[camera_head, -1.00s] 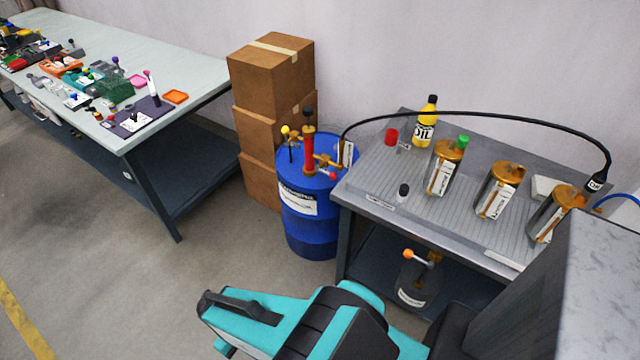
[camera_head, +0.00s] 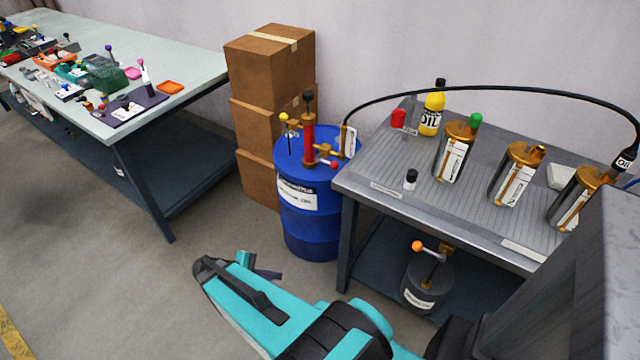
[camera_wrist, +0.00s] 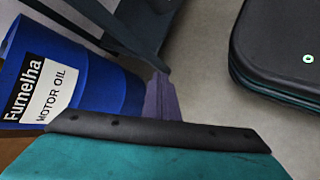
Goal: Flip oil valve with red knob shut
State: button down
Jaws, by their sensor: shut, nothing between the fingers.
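A blue oil drum (camera_head: 311,222) stands beside the boxes with a pump on top. The pump has a red cylinder (camera_head: 309,145) and brass fittings. A small red knob (camera_head: 333,165) sits on the lower right of the pump, just above the drum's lid; its valve's exact position is too small to tell. My gripper (camera_head: 270,275) is low in front of the drum, apart from it, below the valve. In the wrist view its purple fingers (camera_wrist: 161,88) are shut and empty, pointing toward the floor near the drum's printed label (camera_wrist: 40,88). The valve is not visible there.
A grey metal bench (camera_head: 385,170) with several brass-topped canisters stands right of the drum. A black hose (camera_head: 480,87) arches from the pump over it. Stacked cardboard boxes (camera_head: 270,60) stand behind left. Floor (camera_head: 120,290) in front is open.

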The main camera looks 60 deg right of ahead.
jog(key=w+d+r+g+h+b, duration=0.1)
jog(key=w+d+r+h+b, duration=0.2)
jog(key=d, duration=0.4)
jog(key=w+d+r+g+h+b, duration=0.1)
jog(key=w+d+r+h+b, duration=0.2)
jog(key=d+r, duration=0.4)
jog(key=w+d+r+m+g+h+b, duration=0.1)
jog(key=w+d+r+h+b, duration=0.3)
jog(key=d+b, duration=0.3)
jog(key=shift+d+r+h, duration=0.3)
jog(key=shift+d+r, duration=0.5)
jog(key=shift+d, duration=0.35)
jog(key=shift+s+d, duration=0.1)
send_near(327, 162)
jog(key=d+f, duration=0.2)
jog(key=d, duration=0.2)
jog(key=shift+s+d+r+b, duration=0.1)
jog(key=shift+s+d+r, duration=0.2)
jog(key=shift+s, duration=0.3)
jog(key=shift+s+d+r+b, duration=0.2)
jog(key=shift+s+r, duration=0.1)
jog(key=shift+s, duration=0.25)
jog(key=shift+s+d+r+b, duration=0.1)
jog(key=shift+s+d+r, duration=0.2)
jog(key=shift+s, duration=0.3)
